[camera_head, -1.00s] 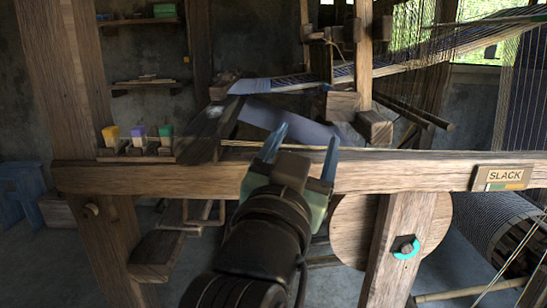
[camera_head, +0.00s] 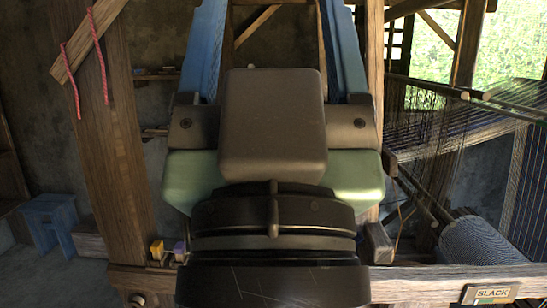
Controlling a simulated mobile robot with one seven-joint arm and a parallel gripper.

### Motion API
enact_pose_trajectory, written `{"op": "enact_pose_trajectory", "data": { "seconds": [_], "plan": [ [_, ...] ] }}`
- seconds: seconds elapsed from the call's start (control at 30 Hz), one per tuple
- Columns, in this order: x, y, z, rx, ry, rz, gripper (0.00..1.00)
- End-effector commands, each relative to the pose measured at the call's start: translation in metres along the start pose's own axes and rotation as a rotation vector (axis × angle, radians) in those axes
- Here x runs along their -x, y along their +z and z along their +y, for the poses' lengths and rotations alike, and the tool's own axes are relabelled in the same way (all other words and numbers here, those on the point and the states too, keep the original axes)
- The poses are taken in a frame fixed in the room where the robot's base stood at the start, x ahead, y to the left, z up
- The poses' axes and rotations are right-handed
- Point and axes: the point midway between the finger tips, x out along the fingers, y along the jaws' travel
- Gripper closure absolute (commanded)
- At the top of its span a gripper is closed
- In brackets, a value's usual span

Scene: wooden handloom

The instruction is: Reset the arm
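My gripper (camera_head: 275,20) fills the middle of the head view, close to the camera and pointing up. Its two blue fingers stand wide apart, and their tips are at or past the top edge. Only background timber shows between them, so it looks open and empty. The brown and green gripper body and the dark wrist below hide the middle of the wooden handloom, whose front beam (camera_head: 432,283) shows at the bottom right.
A thick post (camera_head: 108,140) with red cords stands at the left. A blue stool (camera_head: 50,222) is on the floor behind it. Small yellow (camera_head: 157,249) and purple blocks sit on the beam. A SLACK sign (camera_head: 490,294) and warp threads (camera_head: 425,130) are at the right.

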Motion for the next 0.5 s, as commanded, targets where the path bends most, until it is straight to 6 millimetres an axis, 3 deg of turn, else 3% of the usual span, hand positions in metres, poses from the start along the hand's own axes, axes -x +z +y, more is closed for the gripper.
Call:
{"op": "enact_pose_trajectory", "data": {
  "seconds": [0.03,0.3,0.5],
  "plan": [
    [-0.023,-0.022,0.000,0.000,0.000,-0.001,0.26],
    [-0.082,-0.077,0.000,-0.001,0.000,-0.001,0.26],
    [-0.116,-0.109,0.000,-0.001,-0.001,-0.001,0.26]
  ]
}}
